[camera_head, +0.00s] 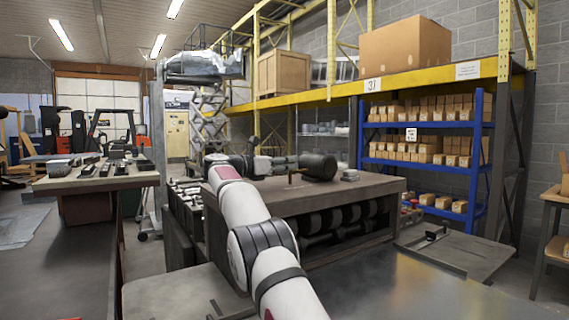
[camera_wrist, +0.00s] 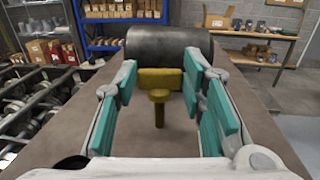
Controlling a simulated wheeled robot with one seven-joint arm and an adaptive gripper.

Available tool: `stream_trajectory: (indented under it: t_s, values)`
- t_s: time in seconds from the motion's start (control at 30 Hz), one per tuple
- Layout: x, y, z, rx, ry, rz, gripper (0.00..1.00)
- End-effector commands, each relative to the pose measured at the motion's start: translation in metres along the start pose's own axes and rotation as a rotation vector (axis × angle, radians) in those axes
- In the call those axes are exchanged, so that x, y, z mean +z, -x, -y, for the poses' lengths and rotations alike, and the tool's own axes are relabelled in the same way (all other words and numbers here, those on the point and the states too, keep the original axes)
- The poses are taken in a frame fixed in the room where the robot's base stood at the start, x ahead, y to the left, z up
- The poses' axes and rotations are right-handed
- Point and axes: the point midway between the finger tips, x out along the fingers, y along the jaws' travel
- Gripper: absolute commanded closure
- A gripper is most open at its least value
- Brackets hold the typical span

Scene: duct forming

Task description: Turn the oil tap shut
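The oil tap (camera_wrist: 159,97) is a brass-yellow piece with a flat round top and a stem, in front of a wider yellow block. It shows in the wrist view before a dark horizontal drum (camera_wrist: 168,45). In the head view the drum (camera_head: 318,166) lies on the bench top with the small tap (camera_head: 296,172) on its left side. My gripper (camera_wrist: 160,78) is open, its teal-padded fingers left and right of the tap with gaps on both sides. In the head view my gripper (camera_head: 274,163) is left of the drum, partly hidden by my arm.
The brown bench (camera_head: 345,192) holds rollers on a lower shelf. Small grey items (camera_head: 350,175) lie right of the drum. Blue shelving (camera_head: 478,150) with boxes stands behind. A low platform (camera_head: 465,252) is at the right. The bench top around the tap is mostly clear.

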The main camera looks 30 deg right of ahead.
Motion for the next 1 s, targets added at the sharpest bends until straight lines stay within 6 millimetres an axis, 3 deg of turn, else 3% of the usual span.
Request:
stream_trajectory:
  t_s: [0.03,0.07,0.4,0.57,1.0]
  values:
    - [-0.002,-0.002,0.001,-0.003,0.002,-0.001,0.5]
    - [-0.001,-0.002,0.001,-0.003,0.002,-0.001,0.43]
    - [0.0,0.001,0.0,0.0,0.0,0.0,0.43]
    - [0.001,0.012,0.0,0.001,0.001,-0.001,0.43]
    - [0.0,0.094,0.0,0.002,0.001,0.0,0.43]
